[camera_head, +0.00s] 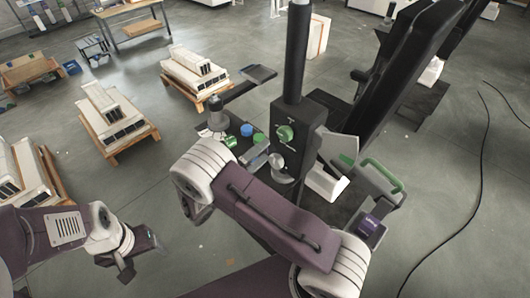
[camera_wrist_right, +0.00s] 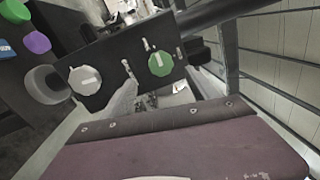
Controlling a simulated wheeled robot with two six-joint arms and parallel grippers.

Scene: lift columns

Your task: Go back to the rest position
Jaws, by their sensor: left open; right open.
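My left gripper (camera_head: 143,258) is at the lower left of the head view. Its dark fingers stand apart with nothing between them, over bare floor. My right arm reaches from the bottom of the head view up and left, in front of a black machine. I cannot make out the fingers of my right gripper in either view. The machine's control box (camera_head: 306,122) has a green knob (camera_head: 285,132) and a grey knob (camera_head: 277,160). In the right wrist view the green knob (camera_wrist_right: 160,63) and a pale knob (camera_wrist_right: 85,80) are close to the camera.
A black column (camera_head: 297,50) rises from the control box. A green-edged handle (camera_head: 384,174) is right of my right arm. Pallets with white boxes (camera_head: 115,117) stand at the left. A cable (camera_head: 470,215) lies on the right floor.

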